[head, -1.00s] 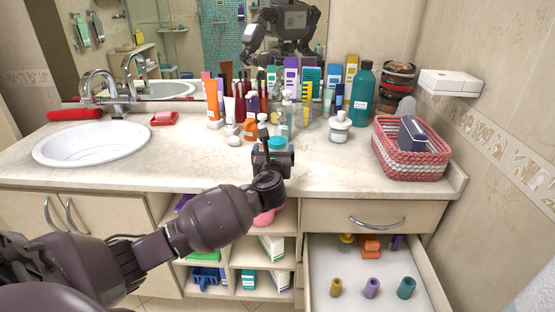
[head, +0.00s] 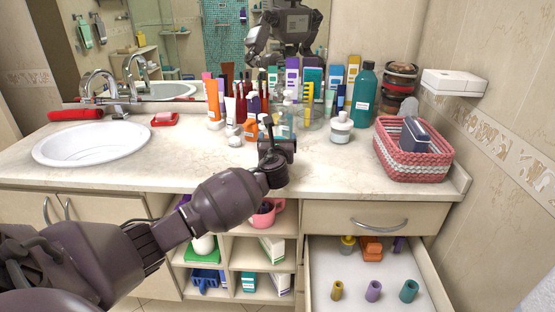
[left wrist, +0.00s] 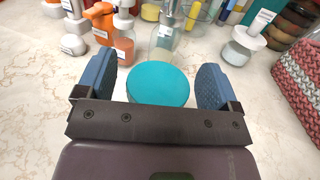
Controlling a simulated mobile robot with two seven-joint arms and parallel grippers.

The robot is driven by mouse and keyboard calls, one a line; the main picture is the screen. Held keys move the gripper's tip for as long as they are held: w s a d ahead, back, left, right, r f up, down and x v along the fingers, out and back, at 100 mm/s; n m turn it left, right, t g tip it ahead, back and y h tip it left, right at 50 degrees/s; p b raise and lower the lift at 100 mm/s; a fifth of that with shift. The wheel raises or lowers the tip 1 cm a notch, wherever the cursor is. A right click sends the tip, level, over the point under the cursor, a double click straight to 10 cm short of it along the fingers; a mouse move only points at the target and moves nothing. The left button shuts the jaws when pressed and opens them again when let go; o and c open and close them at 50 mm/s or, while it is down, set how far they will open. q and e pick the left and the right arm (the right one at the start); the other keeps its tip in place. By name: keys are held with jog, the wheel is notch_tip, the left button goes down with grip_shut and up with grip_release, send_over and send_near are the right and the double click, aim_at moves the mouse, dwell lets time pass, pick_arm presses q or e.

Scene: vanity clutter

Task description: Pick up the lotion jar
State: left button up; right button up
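A round jar with a teal lid (left wrist: 158,84), which I take as the lotion jar, stands on the counter in the left wrist view. My left gripper (left wrist: 155,80) is open, with one blue finger pad on each side of the lid and gaps between. I see the lid from above; the jar's body is mostly hidden. In the head view my left gripper (head: 277,143) is over the front part of the counter and largely hides the jar. My right gripper is not in view.
Behind the jar stand a clear pump bottle (left wrist: 167,38), an orange bottle (left wrist: 104,24) and several other bottles. A white pump jar (head: 341,128) and a pink woven basket (head: 413,160) are to the right. The drawer (head: 370,285) below is open.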

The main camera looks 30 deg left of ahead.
pick_arm(q)
jog(key=c, duration=1.1)
jog(key=shift+r, duration=0.1)
